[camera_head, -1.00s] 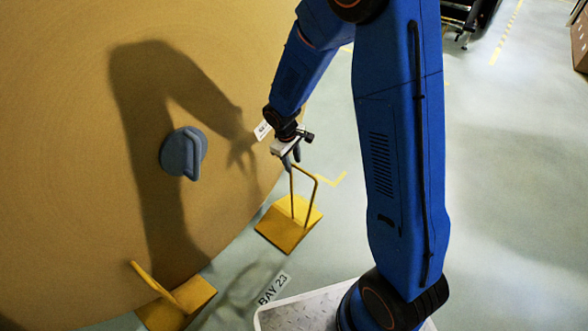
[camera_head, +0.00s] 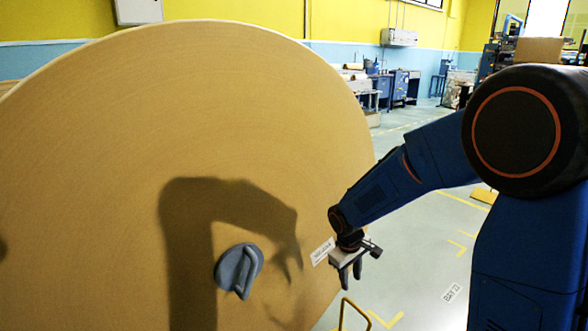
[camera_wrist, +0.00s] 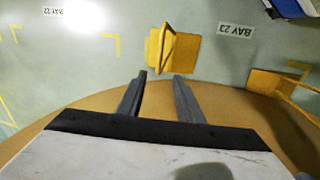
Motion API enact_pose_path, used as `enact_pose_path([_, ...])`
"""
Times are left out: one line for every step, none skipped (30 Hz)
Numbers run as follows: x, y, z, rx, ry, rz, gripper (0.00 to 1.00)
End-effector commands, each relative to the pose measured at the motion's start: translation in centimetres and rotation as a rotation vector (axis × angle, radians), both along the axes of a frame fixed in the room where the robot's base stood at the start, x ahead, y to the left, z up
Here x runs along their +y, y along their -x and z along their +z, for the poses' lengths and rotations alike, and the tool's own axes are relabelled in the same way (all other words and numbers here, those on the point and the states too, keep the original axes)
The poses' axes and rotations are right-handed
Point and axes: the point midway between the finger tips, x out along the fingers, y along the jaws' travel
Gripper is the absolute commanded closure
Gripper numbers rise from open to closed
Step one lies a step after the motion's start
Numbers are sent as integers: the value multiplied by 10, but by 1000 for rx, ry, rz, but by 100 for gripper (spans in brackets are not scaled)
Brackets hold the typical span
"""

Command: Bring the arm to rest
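My gripper (camera_head: 350,282) hangs at the end of my blue arm, fingers pointing down, near the right edge of the big kraft roll (camera_head: 110,130). In the wrist view my gripper (camera_wrist: 160,77) has its two dark fingers apart with nothing between them. The brown roll face (camera_wrist: 75,112) shows below and around the fingers. A blue-grey core plug with a handle (camera_head: 238,270) sits in the roll's face, left of my gripper. My arm is bent and casts a shadow on the roll.
A yellow chock (camera_wrist: 163,50) stands on the floor beyond the fingertips; its hoop handle (camera_head: 352,304) shows below my gripper. Another yellow chock (camera_wrist: 265,82) is at the right. A white label (camera_head: 322,252) is on the roll. Open floor (camera_head: 425,225) lies right of the roll.

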Motion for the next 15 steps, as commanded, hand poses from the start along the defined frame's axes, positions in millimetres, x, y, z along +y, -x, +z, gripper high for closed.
enact_pose_path([-6, 7, 14, -16, -9, -22, 67])
enact_pose_path([-10, 12, 21, -23, -13, -35, 67])
enact_pose_path([-15, 19, 30, -31, -19, -51, 67])
enact_pose_path([-18, 23, 37, -38, -25, -64, 67])
enact_pose_path([-21, 28, 43, -45, -30, -76, 67])
enact_pose_path([-25, 35, 51, -53, -37, -93, 67])
enact_pose_path([-29, 41, 57, -60, -42, -105, 67])
enact_pose_path([-32, 46, 63, -66, -46, -117, 67])
enact_pose_path([-36, 53, 71, -75, -54, -133, 67])
enact_pose_path([-38, 59, 77, -83, -60, -146, 67])
enact_pose_path([-41, 64, 82, -88, -65, -158, 67])
enact_pose_path([-45, 72, 89, -96, -72, -175, 67])
enact_pose_path([-48, 78, 94, -102, -77, -186, 67])
enact_pose_path([-50, 84, 99, -110, -82, -199, 67])
enact_pose_path([-54, 92, 105, -118, -91, -214, 67])
